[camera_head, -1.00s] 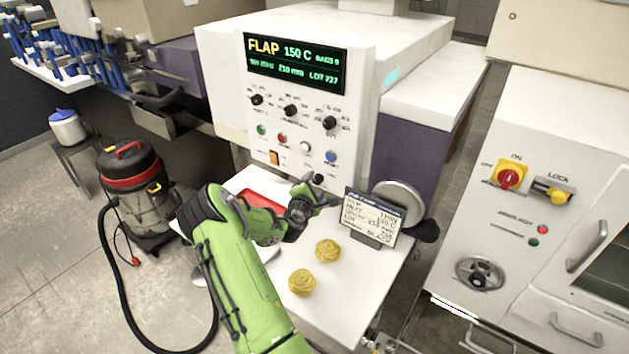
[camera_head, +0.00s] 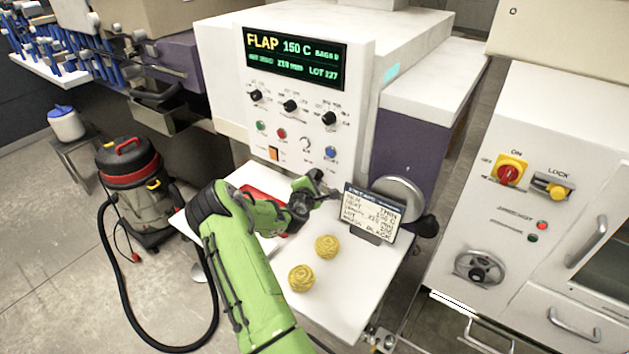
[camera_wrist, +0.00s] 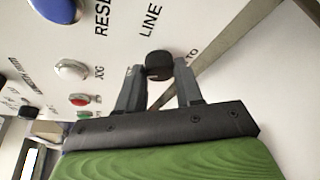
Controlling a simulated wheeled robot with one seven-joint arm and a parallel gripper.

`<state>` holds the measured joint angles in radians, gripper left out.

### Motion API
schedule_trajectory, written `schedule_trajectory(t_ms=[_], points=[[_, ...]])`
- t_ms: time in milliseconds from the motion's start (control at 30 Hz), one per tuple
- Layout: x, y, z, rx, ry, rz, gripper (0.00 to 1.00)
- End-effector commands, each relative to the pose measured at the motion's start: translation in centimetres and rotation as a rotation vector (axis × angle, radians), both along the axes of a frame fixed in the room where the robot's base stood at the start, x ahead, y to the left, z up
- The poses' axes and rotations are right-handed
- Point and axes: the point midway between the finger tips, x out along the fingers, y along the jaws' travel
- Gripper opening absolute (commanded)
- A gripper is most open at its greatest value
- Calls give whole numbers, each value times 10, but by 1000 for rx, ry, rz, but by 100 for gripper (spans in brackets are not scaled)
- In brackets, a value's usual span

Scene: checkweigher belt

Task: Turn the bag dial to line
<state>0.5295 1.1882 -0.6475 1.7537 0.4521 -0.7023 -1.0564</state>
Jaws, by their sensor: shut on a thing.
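The dial is a small black knob (camera_wrist: 158,65) low on the white machine front, and it fills the space between my fingertips in the wrist view. My gripper (camera_wrist: 158,76) is shut on it, one finger on each side. The printed words LINE and part of another ending in TO are beside the knob. The dial's pointer mark cannot be made out. In the head view my gripper (camera_head: 318,188) is at the lower part of the panel, below the blue button (camera_head: 330,153), and mostly hides the dial.
A display (camera_head: 295,62) reading FLAP 150 C is above several black knobs and coloured buttons. A card on a stand (camera_head: 370,214) is close to the right of my gripper. Two yellow round items (camera_head: 327,246) and a partly hidden red tray (camera_head: 254,194) are on the white table.

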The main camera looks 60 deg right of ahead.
Motion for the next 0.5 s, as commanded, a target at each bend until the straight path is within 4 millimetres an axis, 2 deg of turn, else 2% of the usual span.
schedule_trajectory(t_ms=[267,500], points=[[-1,0,-7,-21,-120,-1,5],[-2,0,-13,-56,-324,0,5]])
